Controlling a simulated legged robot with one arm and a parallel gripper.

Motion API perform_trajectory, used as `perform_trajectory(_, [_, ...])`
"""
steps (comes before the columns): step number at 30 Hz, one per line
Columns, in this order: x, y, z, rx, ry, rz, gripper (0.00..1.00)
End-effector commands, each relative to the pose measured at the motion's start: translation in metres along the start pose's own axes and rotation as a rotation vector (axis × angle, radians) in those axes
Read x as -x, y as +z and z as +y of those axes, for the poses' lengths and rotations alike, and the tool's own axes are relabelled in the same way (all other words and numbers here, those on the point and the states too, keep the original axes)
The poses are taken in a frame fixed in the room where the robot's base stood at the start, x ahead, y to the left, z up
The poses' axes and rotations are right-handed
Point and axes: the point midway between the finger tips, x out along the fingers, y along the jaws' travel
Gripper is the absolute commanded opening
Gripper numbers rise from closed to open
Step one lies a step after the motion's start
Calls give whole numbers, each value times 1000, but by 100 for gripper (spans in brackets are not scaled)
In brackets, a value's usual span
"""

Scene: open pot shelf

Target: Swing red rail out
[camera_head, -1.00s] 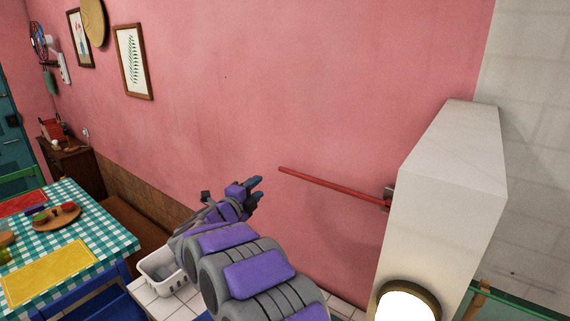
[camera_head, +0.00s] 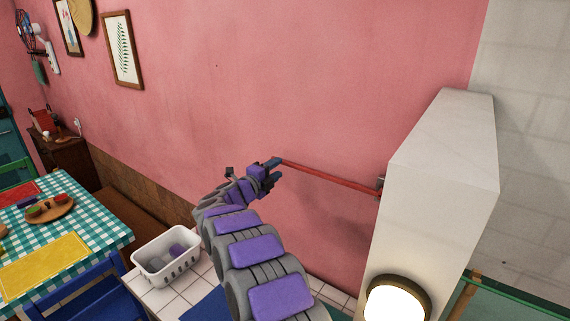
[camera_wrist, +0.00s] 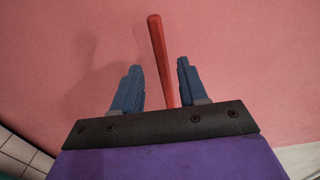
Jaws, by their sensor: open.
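The red rail (camera_head: 330,178) is a thin bar that sticks out from a bracket (camera_head: 381,184) at the white pillar, in front of the pink wall. My gripper (camera_head: 277,171) is at the rail's free left end in the head view. In the wrist view the red rail (camera_wrist: 160,62) runs between the two blue fingers of my gripper (camera_wrist: 157,84). The fingers are apart, with a gap to the rail on both sides, wider on the left. The rail's lower part is hidden behind the dark gripper plate.
The white pillar (camera_head: 440,170) with a round lamp (camera_head: 397,300) stands at the right. A white basket (camera_head: 167,256) sits on the tiled surface at the lower left. A table with a checked cloth (camera_head: 100,215) and a blue chair (camera_head: 75,292) are farther left.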

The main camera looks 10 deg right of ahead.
Motion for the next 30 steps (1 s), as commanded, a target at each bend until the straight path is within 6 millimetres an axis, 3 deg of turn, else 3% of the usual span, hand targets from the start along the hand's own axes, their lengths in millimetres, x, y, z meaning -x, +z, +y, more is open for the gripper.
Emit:
perform_trajectory(6, [-36, 0, 0, -1, -2, 2, 43])
perform_trajectory(12, [-54, -1, -1, -1, 0, -1, 43])
perform_trajectory(24, [-58, 0, -2, -1, -1, -2, 43])
perform_trajectory(30, [-58, 0, -1, 0, -1, -2, 24])
